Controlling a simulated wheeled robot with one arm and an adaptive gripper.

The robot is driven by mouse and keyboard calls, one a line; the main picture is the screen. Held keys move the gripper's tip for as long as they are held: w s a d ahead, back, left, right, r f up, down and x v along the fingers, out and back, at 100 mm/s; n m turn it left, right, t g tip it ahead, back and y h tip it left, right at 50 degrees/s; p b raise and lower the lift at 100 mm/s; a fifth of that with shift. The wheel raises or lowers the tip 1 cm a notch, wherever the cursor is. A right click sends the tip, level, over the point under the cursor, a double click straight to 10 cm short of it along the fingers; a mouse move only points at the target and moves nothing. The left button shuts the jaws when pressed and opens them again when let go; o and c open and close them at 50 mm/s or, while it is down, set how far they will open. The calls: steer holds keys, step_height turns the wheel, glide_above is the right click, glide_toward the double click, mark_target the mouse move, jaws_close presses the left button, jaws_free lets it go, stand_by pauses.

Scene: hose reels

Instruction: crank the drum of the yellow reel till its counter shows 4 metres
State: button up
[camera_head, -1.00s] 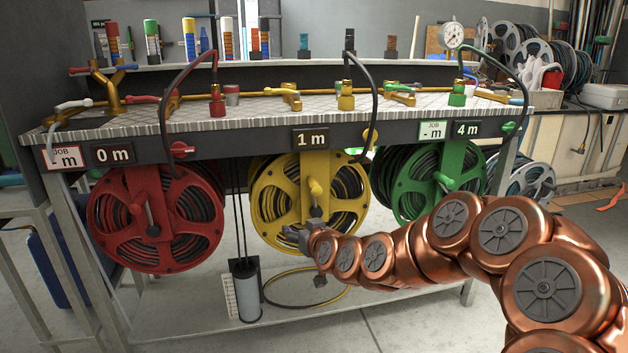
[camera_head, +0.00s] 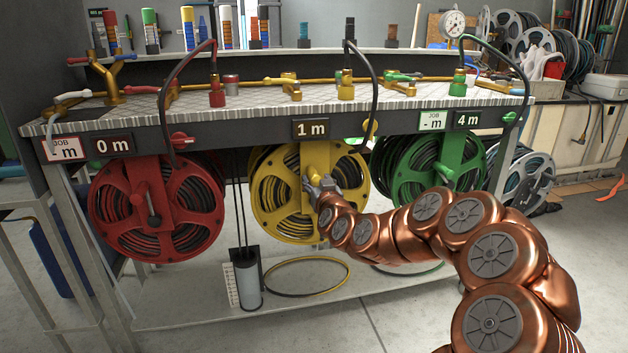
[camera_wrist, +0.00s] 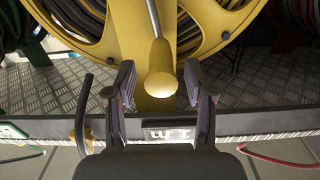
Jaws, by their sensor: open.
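The yellow reel (camera_head: 275,215) hangs under the bench, between a red and a green reel. Its counter (camera_head: 311,129) reads 1 m; the counter also shows upside down in the wrist view (camera_wrist: 172,134). My gripper (camera_head: 318,186) is at the front of the yellow drum, by its crank. In the wrist view, the crank's rounded yellow grip (camera_wrist: 161,85) lies between the two open fingers of my gripper (camera_wrist: 160,92), with a gap on each side. The head view partly hides the crank behind my fingers.
The red reel (camera_head: 110,215) with counter 0 m is at left. The green reel (camera_head: 410,165) with counter 4 m is at right, partly behind my arm. A black hose (camera_head: 376,80) arches down beside the yellow reel. A grey cylinder (camera_head: 248,283) and a loose hose ring (camera_head: 290,293) are below.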

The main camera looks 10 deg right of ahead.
steer(key=shift+w+b, duration=0.45)
steer(key=shift+w, duration=1.2)
steer(key=shift+c, duration=0.2)
jaws_close()
